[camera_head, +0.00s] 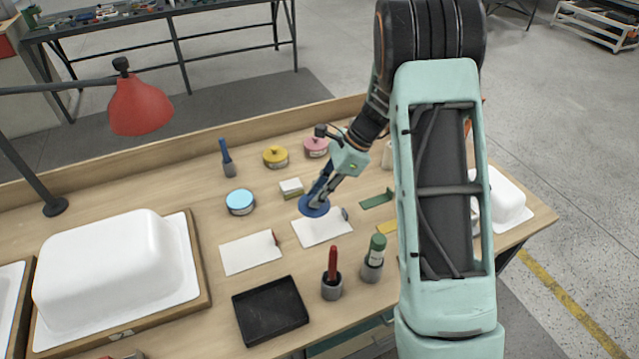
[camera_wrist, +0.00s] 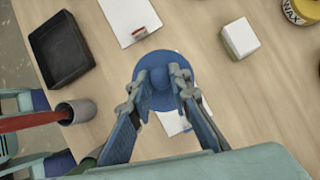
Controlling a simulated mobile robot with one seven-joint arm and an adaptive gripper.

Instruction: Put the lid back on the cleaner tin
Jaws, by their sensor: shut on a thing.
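My gripper (camera_head: 318,195) is shut on a round dark blue lid (camera_head: 312,208), held by its knob. In the wrist view, the fingers are on both sides of the knob of the lid (camera_wrist: 150,58). The lid is over a white sheet in the middle of the bench; its exact height is hard to tell. A low round tin (camera_head: 240,202) with a light blue top and no knob stands to the left of my gripper, apart from it. I take it as the cleaner tin; its label is too small to read. It is outside the wrist view.
A white-topped block (camera_head: 291,187) sits between the blue tin and my gripper. A black tray (camera_head: 270,311), pots with tools and a white tub shell (camera_head: 110,265) are nearer.

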